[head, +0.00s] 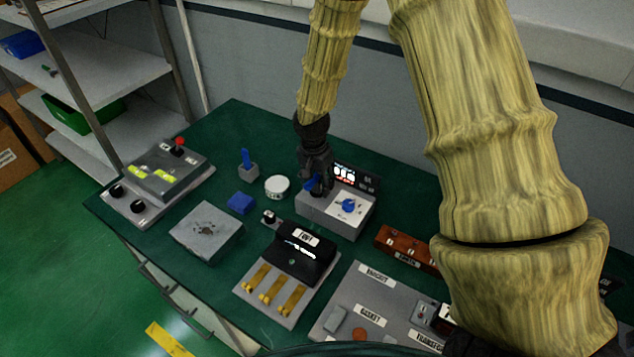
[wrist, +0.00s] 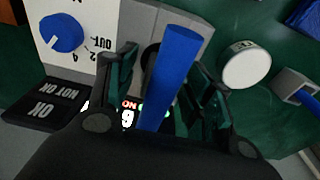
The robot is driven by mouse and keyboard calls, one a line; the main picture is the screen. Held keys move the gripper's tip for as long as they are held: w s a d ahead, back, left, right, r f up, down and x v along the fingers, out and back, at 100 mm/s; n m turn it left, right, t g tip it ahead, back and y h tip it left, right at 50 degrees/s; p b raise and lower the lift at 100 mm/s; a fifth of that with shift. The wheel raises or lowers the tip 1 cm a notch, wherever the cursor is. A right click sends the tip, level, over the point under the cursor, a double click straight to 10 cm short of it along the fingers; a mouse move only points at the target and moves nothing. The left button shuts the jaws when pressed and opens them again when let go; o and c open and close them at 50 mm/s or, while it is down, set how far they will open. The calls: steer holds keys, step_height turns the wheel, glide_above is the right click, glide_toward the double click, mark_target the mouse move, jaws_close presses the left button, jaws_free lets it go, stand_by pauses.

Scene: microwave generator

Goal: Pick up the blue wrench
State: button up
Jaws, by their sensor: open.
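A long blue handle (wrist: 172,75), which looks like the blue wrench, stands between the open fingers of my gripper (wrist: 170,95) in the wrist view. In the head view part of this blue handle (head: 312,185) shows at the fingertips of my gripper (head: 317,178), over the left part of the grey box with a blue knob (head: 348,206). The fingers are on both sides of the handle; I cannot tell whether they touch it. Its lower end is hidden. A second blue handle (head: 246,158) stands in a small grey block to the left.
A white round lidded piece (head: 277,187) and a blue block (head: 240,203) lie to the left on the green table (head: 235,125). A black display (head: 352,178) stands behind the box. A black unit (head: 300,255) with yellow switches is in front.

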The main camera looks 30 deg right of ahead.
steer(key=shift+s+r, duration=0.2)
steer(key=shift+s, duration=0.1)
steer(key=shift+w+f, duration=0.15)
steer(key=shift+w, duration=0.05)
steer(key=c, duration=0.6)
jaws_close()
